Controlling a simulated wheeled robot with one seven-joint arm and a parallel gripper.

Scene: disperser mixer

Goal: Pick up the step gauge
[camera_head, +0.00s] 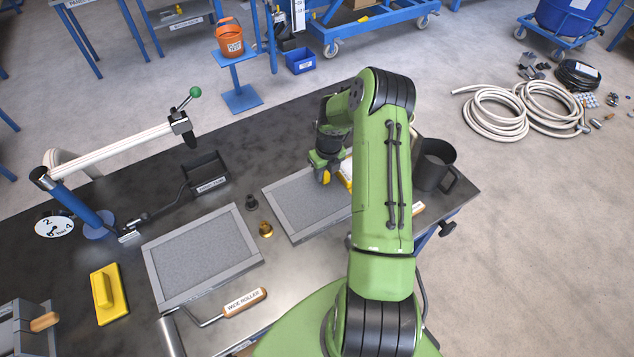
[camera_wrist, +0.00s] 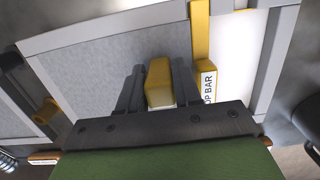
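A small yellow block, which I take to be the step gauge (camera_wrist: 159,80), lies between the fingers of my gripper (camera_wrist: 158,92) in the wrist view. No label on it can be read. My arm hides part of this area.
A yellow bar with a label ending "OP BAR" (camera_wrist: 201,50) lies just right of my gripper. A dark mug (camera_head: 433,165) stands at the table's right edge.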

